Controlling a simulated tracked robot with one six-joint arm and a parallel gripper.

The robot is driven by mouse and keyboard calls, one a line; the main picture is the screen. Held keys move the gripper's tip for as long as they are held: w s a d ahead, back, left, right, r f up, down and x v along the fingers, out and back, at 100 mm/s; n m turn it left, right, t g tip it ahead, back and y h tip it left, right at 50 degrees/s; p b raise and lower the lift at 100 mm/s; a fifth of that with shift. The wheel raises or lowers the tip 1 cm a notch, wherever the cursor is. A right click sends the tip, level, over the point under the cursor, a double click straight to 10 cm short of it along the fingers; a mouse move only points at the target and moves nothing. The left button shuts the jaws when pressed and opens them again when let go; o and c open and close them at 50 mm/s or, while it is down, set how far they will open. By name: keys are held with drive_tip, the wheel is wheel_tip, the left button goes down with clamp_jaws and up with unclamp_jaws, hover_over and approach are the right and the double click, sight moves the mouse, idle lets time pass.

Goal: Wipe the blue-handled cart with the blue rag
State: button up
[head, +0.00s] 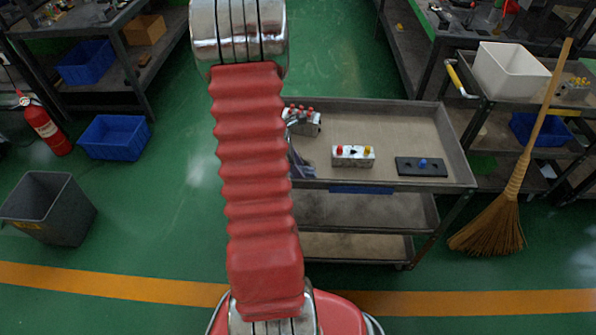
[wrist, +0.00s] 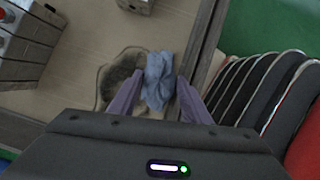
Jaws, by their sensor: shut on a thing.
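The grey cart (head: 450,145) with a blue handle strip (head: 362,189) on its front stands in the middle of the head view. My gripper (wrist: 160,77) is shut on the crumpled blue rag (wrist: 158,88) in the wrist view, with the rag between its two purple-grey fingers. The rag is over the left part of the cart's top tray (wrist: 75,95), near its side rim. A dark, brown-edged stain (wrist: 118,78) lies on the tray just left of the rag. In the head view my arm hides most of the gripper and the stain.
A yellow-handled cart (head: 482,97) and a broom (head: 500,220) stand at right.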

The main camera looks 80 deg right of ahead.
drive_tip(key=shift+f, duration=0.2)
drive_tip(key=shift+w+d, duration=0.25)
drive_tip(key=shift+d, duration=0.75)
drive_tip(key=shift+w+d, duration=0.2)
drive_tip(key=shift+d, duration=0.75)
drive_tip(key=shift+w+d+f, duration=0.1)
drive_tip(key=shift+w+d, duration=0.15)
drive_tip(key=shift+d, duration=0.75)
drive_tip(key=shift+w+d+f, duration=0.1)
drive_tip(key=shift+w+d, duration=0.1)
drive_tip(key=shift+d, duration=0.75)
drive_tip(key=shift+w+d+f, duration=0.1)
drive_tip(key=shift+w+d, duration=0.15)
drive_tip(key=shift+d, duration=0.75)
drive_tip(key=shift+w+d, duration=0.2)
drive_tip(key=shift+d, duration=0.75)
